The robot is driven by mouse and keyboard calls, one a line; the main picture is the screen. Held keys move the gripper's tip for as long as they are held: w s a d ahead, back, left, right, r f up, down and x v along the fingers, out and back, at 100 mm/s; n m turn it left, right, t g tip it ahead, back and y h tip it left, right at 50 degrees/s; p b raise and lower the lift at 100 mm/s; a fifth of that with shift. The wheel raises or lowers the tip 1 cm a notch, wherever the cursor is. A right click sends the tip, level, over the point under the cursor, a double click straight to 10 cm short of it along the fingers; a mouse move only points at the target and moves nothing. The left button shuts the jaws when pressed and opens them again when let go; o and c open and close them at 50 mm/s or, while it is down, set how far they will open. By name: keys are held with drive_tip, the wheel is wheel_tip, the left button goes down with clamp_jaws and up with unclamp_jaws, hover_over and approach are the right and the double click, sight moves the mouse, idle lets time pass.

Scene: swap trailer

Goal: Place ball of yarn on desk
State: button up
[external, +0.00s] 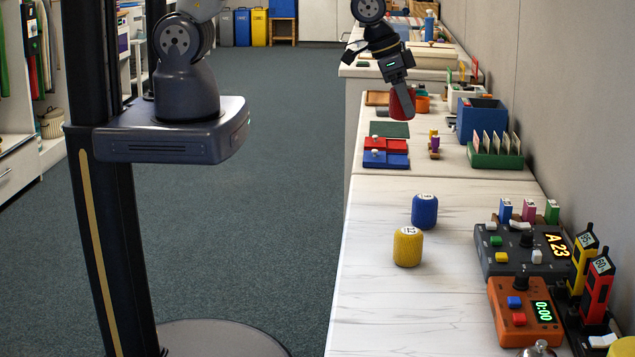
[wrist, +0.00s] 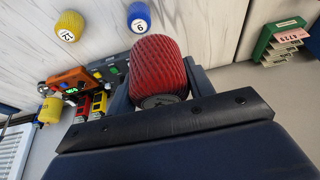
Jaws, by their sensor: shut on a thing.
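My gripper (external: 401,88) is shut on a red ball of yarn (external: 402,104) and holds it over the far part of the desk, near the orange container. The red yarn (wrist: 159,66) fills the middle of the wrist view, at the jaw. A blue ball of yarn (external: 425,211) and a yellow ball of yarn (external: 408,247) stand on the white desk (external: 385,300), nearer the camera. Both have round number labels; the yellow one (wrist: 69,26) and the blue one (wrist: 139,17) also show in the wrist view. Whether the red yarn touches anything below is hard to tell.
Red and blue trays (external: 386,152) and a green card rack (external: 495,152) stand on the far desk section. A grey console (external: 522,252), an orange timer (external: 524,311) and handheld devices (external: 597,290) line the right side. The desk's left part around the yarn is clear.

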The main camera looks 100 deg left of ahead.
drive_tip(key=shift+f, duration=0.1)
drive_tip(key=shift+w+d+f+b, duration=0.2)
drive_tip(key=shift+d+f+b, duration=0.05)
drive_tip(key=shift+b, duration=0.2)
drive_tip(key=w+d+f+m+h+b, duration=0.1)
drive_tip(key=w+d+f+m+b, duration=0.1)
drive_tip(key=w+d+f+b, duration=0.4)
drive_tip(key=w+d+f+m+h+b, duration=0.1)
drive_tip(key=d+f+m+b, duration=0.2)
drive_tip(key=d+f+b, duration=0.55)
drive_tip(key=shift+n, duration=0.3)
drive_tip(key=d+f, duration=0.1)
drive_tip(key=f, duration=0.1)
drive_tip(key=d+f, duration=0.1)
drive_tip(key=f, duration=0.1)
drive_tip(key=d+f+b, duration=0.1)
drive_tip(key=f, duration=0.1)
drive_tip(key=shift+w+d+f, duration=0.1)
drive_tip(key=shift+f, duration=0.2)
drive_tip(key=shift+f, duration=0.1)
drive_tip(key=shift+f, duration=0.15)
drive_tip(key=o, duration=1.1)
drive_tip(key=shift+c, duration=0.2)
